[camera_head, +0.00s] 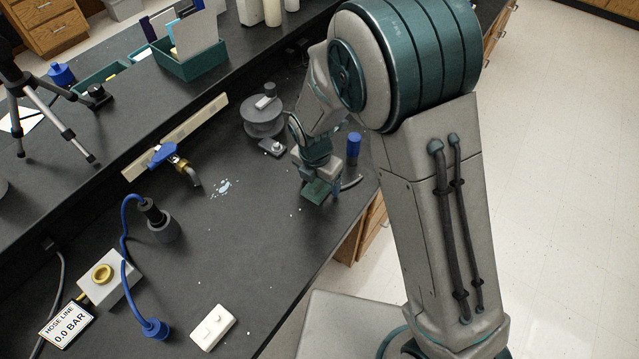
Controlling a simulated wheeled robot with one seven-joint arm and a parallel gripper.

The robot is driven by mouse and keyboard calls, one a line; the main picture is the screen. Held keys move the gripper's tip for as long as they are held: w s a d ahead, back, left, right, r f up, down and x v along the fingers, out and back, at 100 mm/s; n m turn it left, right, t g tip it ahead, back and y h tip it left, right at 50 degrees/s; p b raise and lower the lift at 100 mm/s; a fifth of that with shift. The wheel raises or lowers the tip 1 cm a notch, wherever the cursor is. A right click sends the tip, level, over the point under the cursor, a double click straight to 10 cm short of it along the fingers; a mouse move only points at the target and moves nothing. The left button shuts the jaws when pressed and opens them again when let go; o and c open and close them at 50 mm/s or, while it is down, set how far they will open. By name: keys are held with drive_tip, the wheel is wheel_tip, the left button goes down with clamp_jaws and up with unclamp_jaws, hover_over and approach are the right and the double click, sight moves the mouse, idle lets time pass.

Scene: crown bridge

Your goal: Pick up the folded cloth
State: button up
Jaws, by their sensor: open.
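My gripper (320,187) is low over the dark bench near its front edge, right of centre in the head view. It is small and seen from behind and above, and its jaws are open. A flat dark green piece shows at its lower end; I cannot tell whether this is part of the gripper or a cloth under it. I see no folded cloth that I can name for certain. A blue cylinder (353,147) stands just behind and to the right of the gripper.
A round grey device (263,117) stands behind the gripper. Pale flecks (222,188) lie left of it. The middle bench is mostly clear.

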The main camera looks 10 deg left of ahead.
drive_tip(key=c, duration=1.1)
drive_tip(key=shift+o, duration=0.2)
drive_tip(key=shift+r, duration=0.15)
wheel_tip(320, 180, up, 10)
drive_tip(key=shift+f, duration=0.1)
drive_tip(key=shift+o, duration=0.7)
drive_tip(key=shift+c, duration=0.2)
drive_tip(key=shift+s, duration=0.1)
